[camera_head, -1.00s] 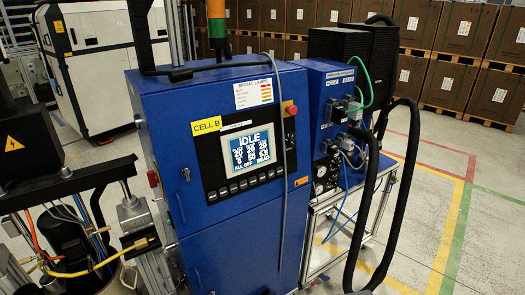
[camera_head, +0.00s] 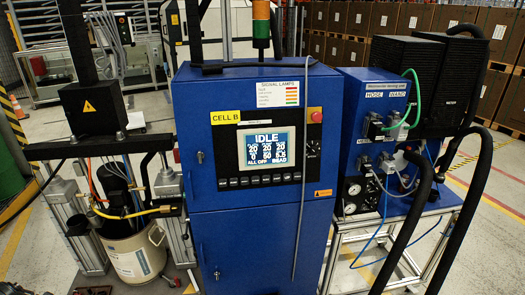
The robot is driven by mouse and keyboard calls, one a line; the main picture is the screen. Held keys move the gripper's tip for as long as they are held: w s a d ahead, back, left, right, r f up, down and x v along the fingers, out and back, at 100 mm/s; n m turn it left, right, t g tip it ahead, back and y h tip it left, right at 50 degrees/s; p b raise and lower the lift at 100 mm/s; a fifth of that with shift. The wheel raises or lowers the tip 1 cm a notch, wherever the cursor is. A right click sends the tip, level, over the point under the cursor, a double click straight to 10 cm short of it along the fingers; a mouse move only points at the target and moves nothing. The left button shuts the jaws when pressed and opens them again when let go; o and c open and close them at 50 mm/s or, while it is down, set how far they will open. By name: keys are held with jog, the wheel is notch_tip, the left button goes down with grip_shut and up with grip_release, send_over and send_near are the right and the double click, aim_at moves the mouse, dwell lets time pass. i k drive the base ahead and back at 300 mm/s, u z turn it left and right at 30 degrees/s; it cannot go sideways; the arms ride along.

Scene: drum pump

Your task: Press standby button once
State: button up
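A blue control cabinet (camera_head: 256,225) labelled CELL B stands in the middle of the head view. Its lit screen (camera_head: 266,147) reads IDLE, with several numbers and the words ALL OFF and BEAD below. A row of small dark buttons (camera_head: 258,181) runs under the screen. Their labels are too small to read, so I cannot tell which one is standby. A red round button (camera_head: 315,115) sits at the panel's upper right, with a dark rotary knob (camera_head: 313,146) below it. My gripper is not in view.
A blue metering unit (camera_head: 375,125) with hoses stands on a metal frame at the right. Thick black hoses (camera_head: 470,200) hang in front of it. A drum pump with a pale drum (camera_head: 135,255) stands at the left. Boxes on pallets line the back.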

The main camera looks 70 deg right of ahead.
aim_at(244, 180)
jog(key=u, duration=1)
jog(key=i, duration=2.3)
jog(key=z, duration=2.15)
jog(key=i, duration=0.1)
jog(key=z, duration=2.6)
jog(key=i, duration=1)
jog(key=u, duration=0.05)
